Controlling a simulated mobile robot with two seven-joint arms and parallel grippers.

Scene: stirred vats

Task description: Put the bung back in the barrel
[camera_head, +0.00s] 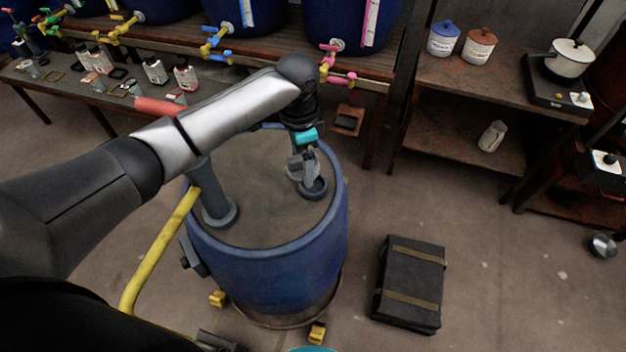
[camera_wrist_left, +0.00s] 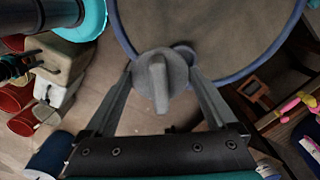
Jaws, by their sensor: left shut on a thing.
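The blue barrel (camera_head: 275,272) stands upright in the middle of the head view, with a flat brown-grey top. A dark round collar (camera_head: 315,190) sits on the top's right part. My left gripper (camera_head: 303,176) reaches down over this collar. In the left wrist view, the gripper (camera_wrist_left: 162,78) is shut on the grey bung (camera_wrist_left: 157,72), which has a ridge-like grip. The collar (camera_wrist_left: 185,50) shows partly behind the bung, mostly hidden by it. I cannot tell whether the bung touches the collar. My right gripper is not in view.
A grey pump (camera_head: 216,190) with a yellow hose (camera_head: 150,255) stands on the barrel's left part, near my left arm. A black strapped case (camera_head: 410,285) lies on the floor to the right. Benches with vats and jars line the back.

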